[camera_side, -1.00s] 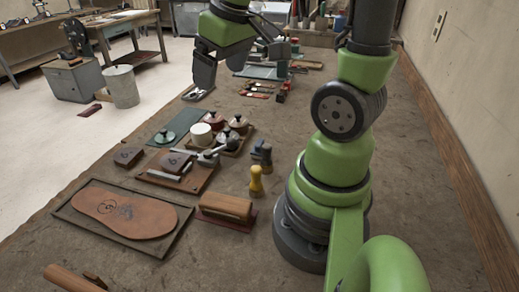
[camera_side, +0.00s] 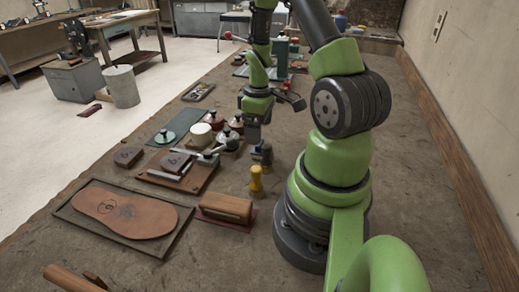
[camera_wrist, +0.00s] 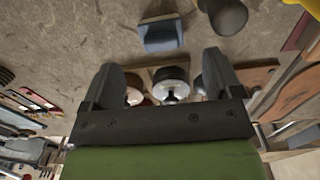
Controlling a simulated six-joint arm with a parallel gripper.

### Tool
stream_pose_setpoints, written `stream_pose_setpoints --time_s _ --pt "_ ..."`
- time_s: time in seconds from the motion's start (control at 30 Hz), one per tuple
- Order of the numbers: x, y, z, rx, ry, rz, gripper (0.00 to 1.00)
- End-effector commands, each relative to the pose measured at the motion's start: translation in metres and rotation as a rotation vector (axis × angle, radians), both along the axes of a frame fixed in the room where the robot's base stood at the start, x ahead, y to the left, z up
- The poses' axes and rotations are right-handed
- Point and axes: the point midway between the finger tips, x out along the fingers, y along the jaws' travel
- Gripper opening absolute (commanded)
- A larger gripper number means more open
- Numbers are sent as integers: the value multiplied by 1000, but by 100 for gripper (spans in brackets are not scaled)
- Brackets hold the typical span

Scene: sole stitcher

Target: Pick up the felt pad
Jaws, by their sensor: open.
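No piece is plainly marked as the felt pad. A small blue-grey block (camera_side: 261,155) stands on the bench just below my gripper (camera_side: 254,138) in the side view, partly hidden by it. A blue-grey block also shows in the wrist view (camera_wrist: 160,36), beyond and between the two fingertips. I cannot tell for sure that it is the felt pad. My gripper points down, and its fingers (camera_wrist: 161,62) are spread apart with nothing held between them. The fingers are apart from the block.
Lidded pots (camera_side: 201,134) stand left of my gripper. A yellow-handled tool (camera_side: 256,182) stands in front, near a wooden-handled block (camera_side: 226,207). A leather sole (camera_side: 125,212) lies in a tray at front left. A green mat (camera_side: 182,122) lies at the bench's left side.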

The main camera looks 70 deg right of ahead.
Motion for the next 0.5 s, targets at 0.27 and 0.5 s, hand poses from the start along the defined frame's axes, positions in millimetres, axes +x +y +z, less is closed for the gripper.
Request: stream_pose_setpoints --time_s 0.27,0.5 --pt "3 3 -38 3 3 0 85" --pt "3 2 -50 0 0 -1 85"
